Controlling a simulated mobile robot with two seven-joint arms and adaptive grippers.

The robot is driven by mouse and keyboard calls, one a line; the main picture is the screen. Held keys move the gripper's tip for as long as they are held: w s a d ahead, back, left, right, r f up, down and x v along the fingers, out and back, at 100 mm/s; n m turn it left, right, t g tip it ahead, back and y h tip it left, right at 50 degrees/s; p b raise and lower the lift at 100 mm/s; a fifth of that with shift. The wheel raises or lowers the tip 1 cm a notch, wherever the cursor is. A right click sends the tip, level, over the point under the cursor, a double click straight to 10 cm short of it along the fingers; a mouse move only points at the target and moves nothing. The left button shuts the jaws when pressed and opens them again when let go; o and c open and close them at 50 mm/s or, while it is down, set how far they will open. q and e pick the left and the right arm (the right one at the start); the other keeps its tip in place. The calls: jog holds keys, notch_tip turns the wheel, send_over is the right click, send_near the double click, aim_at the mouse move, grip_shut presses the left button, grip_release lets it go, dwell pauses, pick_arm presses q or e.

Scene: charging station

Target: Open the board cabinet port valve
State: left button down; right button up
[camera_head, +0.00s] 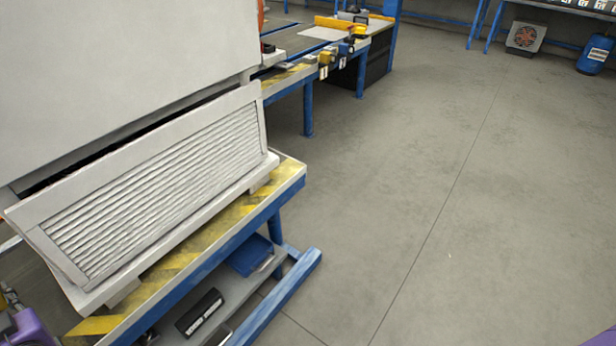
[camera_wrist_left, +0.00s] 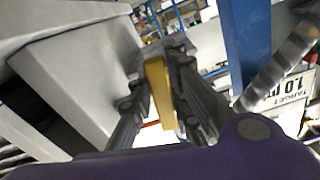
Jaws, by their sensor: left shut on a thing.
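The large light-grey cabinet (camera_head: 110,70) fills the upper left of the head view, and its slatted white panel (camera_head: 165,195) leans outward along its lower front. In the left wrist view a flat yellow handle (camera_wrist_left: 160,92), which seems to be the valve's, stands between the fingers of my left gripper (camera_wrist_left: 168,75). The gripper is shut on this handle. The handle's base and the valve body are hidden, so I cannot tell how far it is turned. In the head view only purple and grey parts of my left arm show at the lower left. My right gripper is out of view.
The cabinet stands on a blue-framed bench with a yellow-and-black striped edge (camera_head: 200,250). A black box (camera_head: 200,313) and a blue bin (camera_head: 250,255) sit on its lower shelf. Another workbench (camera_head: 310,45) stands behind. The grey floor (camera_head: 420,190) to the right is clear.

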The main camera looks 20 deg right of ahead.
pick_arm(q)
jog(key=shift+w+d+n, duration=0.15)
jog(key=shift+d+n, duration=0.15)
jog(key=shift+n, duration=0.3)
jog(key=shift+w+d+n, duration=0.1)
jog(key=shift+d+n, duration=0.05)
jog(key=shift+n, duration=0.25)
jog(key=shift+n+p, duration=0.3)
jog(key=shift+w+d, duration=0.1)
jog(key=c, duration=1.6)
grip_release()
jog(key=shift+c, duration=0.2)
